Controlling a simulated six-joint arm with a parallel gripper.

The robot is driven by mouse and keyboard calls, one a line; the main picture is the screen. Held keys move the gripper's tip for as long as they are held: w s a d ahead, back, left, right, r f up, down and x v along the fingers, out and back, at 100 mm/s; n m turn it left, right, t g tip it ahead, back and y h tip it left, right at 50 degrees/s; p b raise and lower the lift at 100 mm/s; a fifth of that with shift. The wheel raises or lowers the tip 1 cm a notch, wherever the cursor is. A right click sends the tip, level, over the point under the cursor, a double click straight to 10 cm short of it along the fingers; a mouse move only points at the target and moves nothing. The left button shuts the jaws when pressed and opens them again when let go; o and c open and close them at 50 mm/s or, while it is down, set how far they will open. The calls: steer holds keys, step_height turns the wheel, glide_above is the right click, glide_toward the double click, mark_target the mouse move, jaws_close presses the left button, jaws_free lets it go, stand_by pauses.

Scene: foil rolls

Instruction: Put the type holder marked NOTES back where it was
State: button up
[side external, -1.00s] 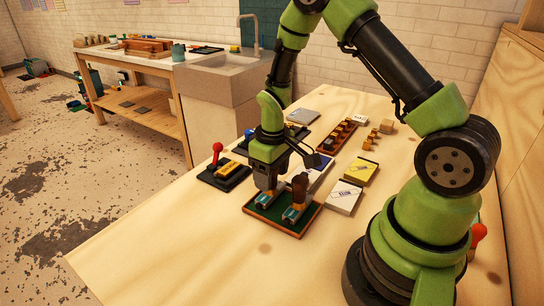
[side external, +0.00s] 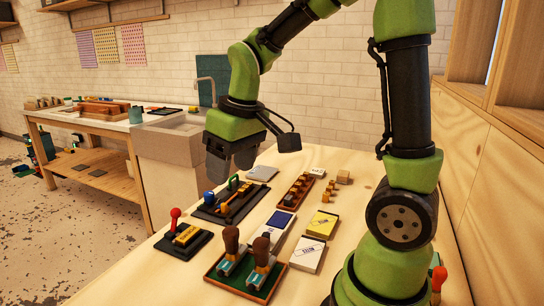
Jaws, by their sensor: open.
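Two type holders with brown handles and teal feet stand upright side by side in a green-lined tray with a wooden rim (side external: 212,279). They are the left holder (side external: 231,242) and the right holder (side external: 262,252). I cannot read NOTES on either one. My gripper (side external: 231,165) is raised above the table, behind and well above the tray, fingers pointing down. It is open, with nothing visible between its fingers.
Behind the tray are a black tray (side external: 205,213) of coloured-handled tools, a white-and-blue pad (side external: 281,218) and a brown rack (side external: 296,190). A black base (side external: 184,243) with a red-knobbed lever stands left. White (side external: 308,254) and yellow (side external: 322,224) boxes lie right.

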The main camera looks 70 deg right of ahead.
steer(key=s+a+r+m+t+y, duration=0.1)
steer(key=s+a+r+t, duration=0.1)
steer(key=s, duration=0.3)
steer(key=s+a+r+m+t, duration=0.1)
steer(key=s+a+r+t, duration=0.1)
steer(key=s+a+r, duration=0.2)
steer(key=shift+s+m+t+y, duration=0.3)
steer(key=shift+s+y, duration=0.1)
steer(key=shift+s, duration=0.85)
steer(key=shift+d+r, duration=0.1)
